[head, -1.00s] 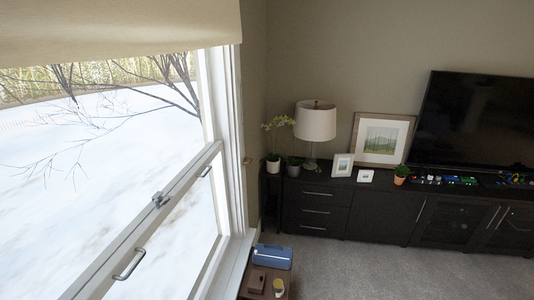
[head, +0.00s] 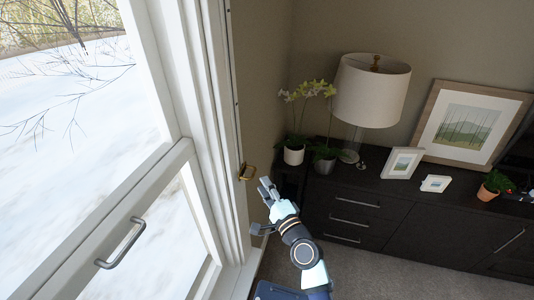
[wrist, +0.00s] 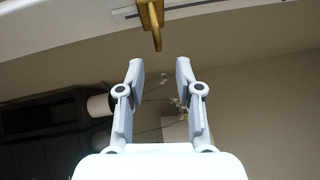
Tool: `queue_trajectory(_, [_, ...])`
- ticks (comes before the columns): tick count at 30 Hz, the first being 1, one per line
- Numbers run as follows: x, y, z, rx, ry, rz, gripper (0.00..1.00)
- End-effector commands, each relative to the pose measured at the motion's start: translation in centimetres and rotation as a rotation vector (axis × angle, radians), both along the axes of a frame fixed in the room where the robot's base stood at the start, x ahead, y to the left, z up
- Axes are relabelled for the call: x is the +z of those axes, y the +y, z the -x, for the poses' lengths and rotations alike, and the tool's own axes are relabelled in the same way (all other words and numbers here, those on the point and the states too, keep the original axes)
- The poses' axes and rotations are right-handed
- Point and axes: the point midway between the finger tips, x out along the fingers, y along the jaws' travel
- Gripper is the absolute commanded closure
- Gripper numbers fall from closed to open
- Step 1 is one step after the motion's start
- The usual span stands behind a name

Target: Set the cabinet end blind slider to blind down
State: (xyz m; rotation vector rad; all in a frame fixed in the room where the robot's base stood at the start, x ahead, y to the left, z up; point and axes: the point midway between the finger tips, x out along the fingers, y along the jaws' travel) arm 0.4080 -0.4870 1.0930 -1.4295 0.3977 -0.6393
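The blind slider's brass handle (head: 247,172) sits on a narrow vertical track (head: 236,110) on the wall beside the window frame. The handle also shows at the top of the wrist view (wrist: 152,22), sticking out from its slotted track (wrist: 125,13). My gripper (head: 266,188) is just right of and slightly below the handle in the head view. In the wrist view its two fingers (wrist: 160,72) are spread with empty space between them. The handle lies beyond the fingertips, apart from them. The blind itself is out of view.
The window frame (head: 185,100) with a metal sash handle (head: 122,244) stands at left. A dark cabinet (head: 365,215) behind my arm carries a lamp (head: 370,90), potted plants and picture frames. Carpet (head: 380,272) lies clear in front of the cabinet.

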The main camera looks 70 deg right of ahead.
Motion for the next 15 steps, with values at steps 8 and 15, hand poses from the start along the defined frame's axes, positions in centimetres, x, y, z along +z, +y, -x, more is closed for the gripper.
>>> queue_trajectory(8, [0.2, -1.1, -1.2, -0.001, -0.003, -0.002, 0.65])
queue_trajectory(15, [0.6, -3.9, -4.7, -0.001, -0.003, -0.002, 0.65])
